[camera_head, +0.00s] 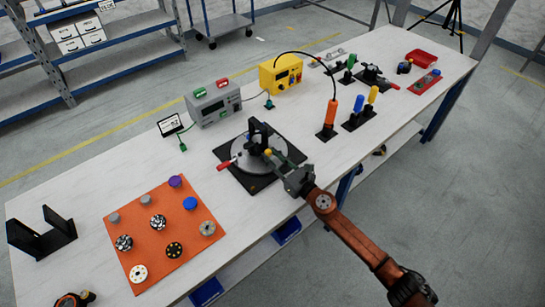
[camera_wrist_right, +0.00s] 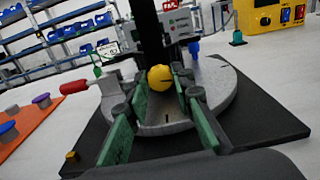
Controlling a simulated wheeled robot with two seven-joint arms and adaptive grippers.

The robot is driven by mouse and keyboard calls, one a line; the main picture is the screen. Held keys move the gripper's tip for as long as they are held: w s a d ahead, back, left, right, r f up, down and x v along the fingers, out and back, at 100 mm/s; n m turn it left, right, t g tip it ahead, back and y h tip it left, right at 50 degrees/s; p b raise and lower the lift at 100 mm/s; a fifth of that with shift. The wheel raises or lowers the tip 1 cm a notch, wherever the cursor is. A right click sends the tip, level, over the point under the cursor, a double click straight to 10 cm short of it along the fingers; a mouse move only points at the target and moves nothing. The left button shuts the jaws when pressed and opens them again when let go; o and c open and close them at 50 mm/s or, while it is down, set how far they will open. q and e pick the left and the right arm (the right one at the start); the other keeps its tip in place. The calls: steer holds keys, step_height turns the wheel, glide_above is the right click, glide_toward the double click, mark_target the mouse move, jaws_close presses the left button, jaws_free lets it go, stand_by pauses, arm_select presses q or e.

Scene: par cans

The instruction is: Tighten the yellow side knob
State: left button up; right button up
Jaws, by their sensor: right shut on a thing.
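The yellow side knob (camera_wrist_right: 160,78) is a small round ball on the side of a black upright post (camera_wrist_right: 151,35). The post stands on a round grey disc (camera_wrist_right: 228,92) on a black base plate (camera_wrist_right: 262,122). In the head view the knob (camera_head: 267,152) shows at the near side of the post. My right gripper (camera_head: 281,160) reaches in from the lower right. Its green-padded fingers (camera_wrist_right: 163,92) are shut on the knob, one on each side. The red-tipped handle (camera_head: 224,165) sticks out left of the disc. My left gripper is not visible.
A grey meter box (camera_head: 214,103) and a yellow power box (camera_head: 281,74) stand behind the disc. An orange mat (camera_head: 150,222) with several knobs lies to the left. Upright coloured-handled tools, including an orange one (camera_head: 330,112), stand to the right. Bare white tabletop lies between.

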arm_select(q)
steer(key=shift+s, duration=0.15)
arm_select(e)
steer(key=shift+m, duration=0.4)
jaws_close()
steer(key=shift+m, duration=0.3)
steer(key=m+p, duration=0.2)
steer(key=m, duration=0.2)
steer(key=shift+m, duration=0.3)
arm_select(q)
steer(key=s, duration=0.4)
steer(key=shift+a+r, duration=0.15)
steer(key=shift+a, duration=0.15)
arm_select(e)
steer(key=shift+m, duration=0.4)
steer(key=shift+f, duration=0.1)
steer(key=o, duration=1)
jaws_free()
steer(key=shift+o, duration=0.2)
steer(key=shift+d, duration=0.1)
